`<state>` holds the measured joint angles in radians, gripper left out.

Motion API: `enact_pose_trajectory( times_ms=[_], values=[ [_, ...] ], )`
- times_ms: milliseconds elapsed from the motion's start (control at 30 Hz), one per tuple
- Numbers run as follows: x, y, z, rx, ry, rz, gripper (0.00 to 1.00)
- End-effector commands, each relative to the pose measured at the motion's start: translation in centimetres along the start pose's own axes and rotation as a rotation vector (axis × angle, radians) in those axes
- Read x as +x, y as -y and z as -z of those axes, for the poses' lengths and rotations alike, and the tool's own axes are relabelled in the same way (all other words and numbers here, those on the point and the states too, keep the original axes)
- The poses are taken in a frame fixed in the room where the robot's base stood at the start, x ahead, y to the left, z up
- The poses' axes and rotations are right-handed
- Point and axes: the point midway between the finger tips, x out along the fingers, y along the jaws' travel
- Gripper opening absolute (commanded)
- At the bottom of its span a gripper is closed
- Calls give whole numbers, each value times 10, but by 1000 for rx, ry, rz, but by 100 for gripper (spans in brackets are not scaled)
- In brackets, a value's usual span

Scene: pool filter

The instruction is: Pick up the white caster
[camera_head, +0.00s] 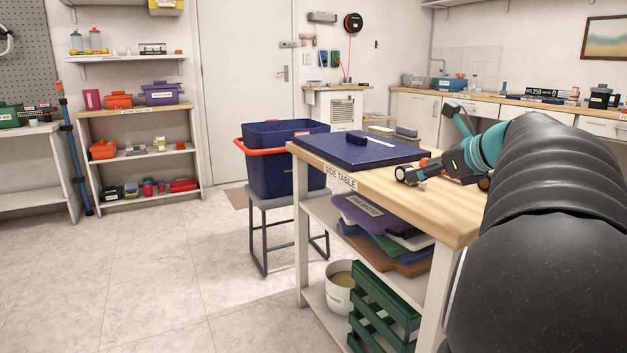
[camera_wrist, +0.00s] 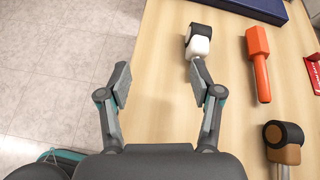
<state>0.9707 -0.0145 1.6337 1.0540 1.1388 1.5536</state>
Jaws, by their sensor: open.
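In the wrist view, the white caster (camera_wrist: 199,46) lies on the wooden table top, its black wheel pointing away from me. My gripper (camera_wrist: 161,79) is open and empty above the table. The caster is beyond my fingertips and to the right of the gap's middle, near the right finger's tip. That finger covers the caster's near end, and I cannot tell if they touch. In the camera_head view, my teal and grey gripper is low over the side table (camera_head: 462,215), and the small parts around it are hard to tell apart.
An orange tool (camera_wrist: 259,65) and a brown caster (camera_wrist: 283,143) with a black wheel lie right of the white caster. A blue bin (camera_head: 285,165) on a stool stands beyond the table. Floor shows at left.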

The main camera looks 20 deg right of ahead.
Motion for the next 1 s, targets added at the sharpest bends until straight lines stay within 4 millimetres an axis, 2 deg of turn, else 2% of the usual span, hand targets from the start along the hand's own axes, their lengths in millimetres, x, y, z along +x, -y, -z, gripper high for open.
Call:
enact_pose_trajectory(
  times_ms=[33,100,233,367,500,700,1000],
  values=[
    [-6,20,6,73,25,24,65],
    [-13,37,6,149,56,44,65],
    [-17,53,6,219,87,59,65],
    [-2,56,5,230,92,58,65],
    [25,56,4,229,90,56,65],
    [55,59,0,227,90,58,65],
    [71,60,0,227,89,60,65]
  ],
)
